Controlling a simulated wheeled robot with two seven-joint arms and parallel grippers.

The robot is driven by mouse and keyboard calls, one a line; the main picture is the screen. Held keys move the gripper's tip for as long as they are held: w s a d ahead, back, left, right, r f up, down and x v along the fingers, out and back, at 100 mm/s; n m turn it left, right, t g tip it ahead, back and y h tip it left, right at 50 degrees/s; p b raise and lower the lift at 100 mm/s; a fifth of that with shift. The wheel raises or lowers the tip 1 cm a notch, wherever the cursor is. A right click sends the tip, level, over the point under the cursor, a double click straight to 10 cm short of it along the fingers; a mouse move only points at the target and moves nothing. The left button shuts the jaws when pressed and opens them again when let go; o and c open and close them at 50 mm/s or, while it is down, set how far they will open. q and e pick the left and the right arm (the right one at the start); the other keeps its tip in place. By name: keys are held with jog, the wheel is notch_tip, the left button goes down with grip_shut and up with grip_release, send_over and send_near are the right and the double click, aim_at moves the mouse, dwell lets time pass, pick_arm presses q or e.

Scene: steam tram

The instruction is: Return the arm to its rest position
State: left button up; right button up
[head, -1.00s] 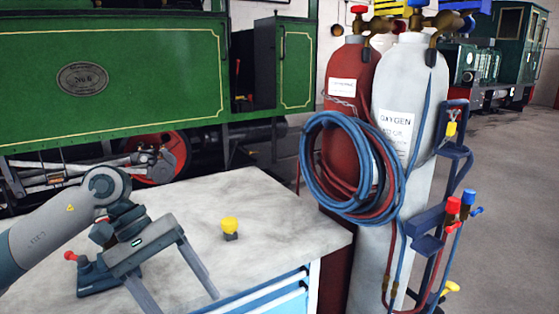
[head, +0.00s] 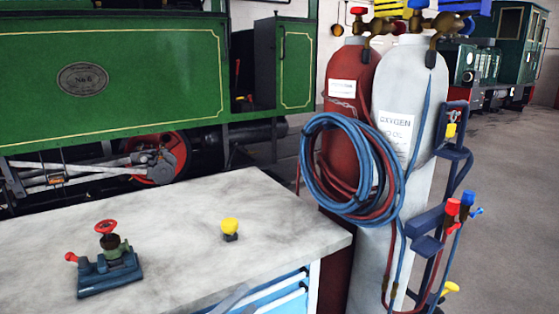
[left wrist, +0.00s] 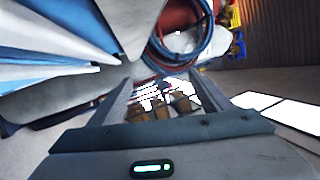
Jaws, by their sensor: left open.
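My left gripper (left wrist: 150,88) shows in the left wrist view with its two fingers apart and nothing between them. In the head view only a grey sliver of it (head: 232,299) shows at the bottom edge, in front of the workbench's blue drawers. The rest of my left arm is out of the head view. My right gripper is in neither view.
A teal valve block with a red handwheel (head: 107,262) and a yellow-topped knob (head: 230,228) stand on the grey workbench top (head: 180,215). Red and white gas cylinders (head: 408,95) with coiled hoses (head: 330,190) stand at its right. A green steam tram (head: 150,55) is behind.

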pick_arm(q)
jog(key=s+a+f+n+y, duration=0.3)
jog(key=f+n+y, duration=0.15)
jog(key=f, duration=0.55)
jog(key=s+a+f+n+g+y, duration=0.1)
jog(key=s+a+f+n+y, duration=0.15)
jog(key=f+n, duration=0.5)
jog(key=s+a+f+n+y, duration=0.2)
jog(key=s+f+n+y, duration=0.2)
jog(key=f, duration=0.7)
jog(key=s+a+f+n+g+y, duration=0.1)
jog(key=s+f+n+g, duration=0.3)
jog(key=s+f, duration=0.7)
jog(key=s+a+f+n+g+y, duration=0.1)
jog(key=s+f+n+g, duration=0.3)
jog(key=s+f, duration=0.7)
jog(key=s+n, duration=0.1)
jog(key=s, duration=0.7)
jog(key=shift+f+n+g+y, duration=0.3)
jog(key=shift+f+n+y, duration=0.05)
jog(key=shift+n+y, duration=0.05)
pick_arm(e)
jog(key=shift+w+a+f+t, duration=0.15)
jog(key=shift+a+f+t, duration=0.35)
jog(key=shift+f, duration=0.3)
pick_arm(q)
jog(key=shift+s+a, duration=0.1)
